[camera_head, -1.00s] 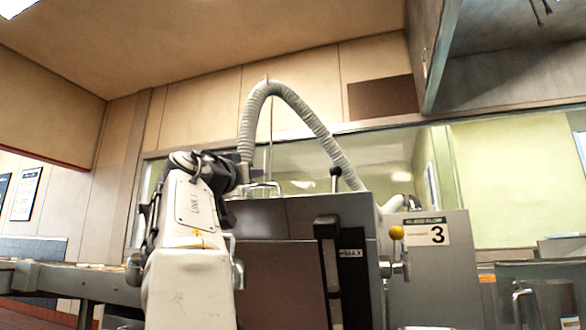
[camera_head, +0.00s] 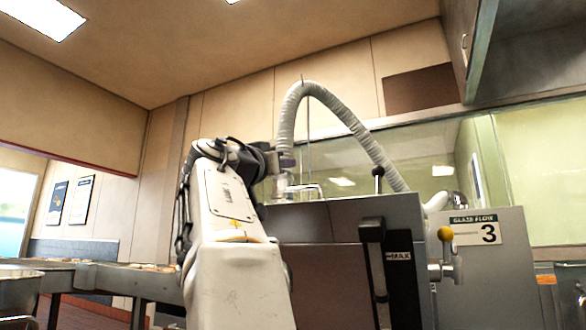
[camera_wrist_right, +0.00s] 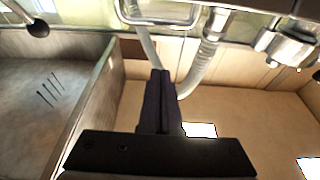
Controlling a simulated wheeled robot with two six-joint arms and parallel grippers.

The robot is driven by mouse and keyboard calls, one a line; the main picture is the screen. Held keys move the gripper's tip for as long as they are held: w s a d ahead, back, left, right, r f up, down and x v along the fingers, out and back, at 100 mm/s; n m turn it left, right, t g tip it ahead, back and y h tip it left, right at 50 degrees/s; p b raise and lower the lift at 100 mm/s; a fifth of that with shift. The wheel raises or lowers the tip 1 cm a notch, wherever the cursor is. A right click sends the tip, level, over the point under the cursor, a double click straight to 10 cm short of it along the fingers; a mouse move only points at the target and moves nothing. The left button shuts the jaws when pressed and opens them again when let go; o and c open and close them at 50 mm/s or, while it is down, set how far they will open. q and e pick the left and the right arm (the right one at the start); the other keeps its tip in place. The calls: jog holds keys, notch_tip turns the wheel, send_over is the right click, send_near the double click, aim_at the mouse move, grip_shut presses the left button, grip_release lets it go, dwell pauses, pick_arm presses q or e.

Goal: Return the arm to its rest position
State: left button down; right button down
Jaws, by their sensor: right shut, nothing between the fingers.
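My right arm (camera_head: 235,225) rises in the head view in front of the grey glazing machine (camera_head: 335,220). Its dark wrist end (camera_head: 250,160) is at the height of the machine's top, left of the ribbed hose. In the right wrist view my right gripper (camera_wrist_right: 160,78) has its dark fingers together with nothing between them. The fingers point up the picture toward the hose and a metal loop handle (camera_wrist_right: 158,14); I cannot tell if they touch anything. My left gripper is in neither view.
The ribbed hose (camera_head: 349,119) arches over the machine. A conveyor (camera_head: 110,278) runs at the left, with a metal bowl (camera_head: 18,291) nearer. The space above the arm looks clear.

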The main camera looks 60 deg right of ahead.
jog(key=v, duration=0.2)
jog(key=f+b+v, duration=0.1)
jog(key=v, duration=0.2)
jog(key=shift+a+f+b, duration=0.1)
jog(key=shift+f+b, duration=0.05)
jog(key=shift+b, duration=0.15)
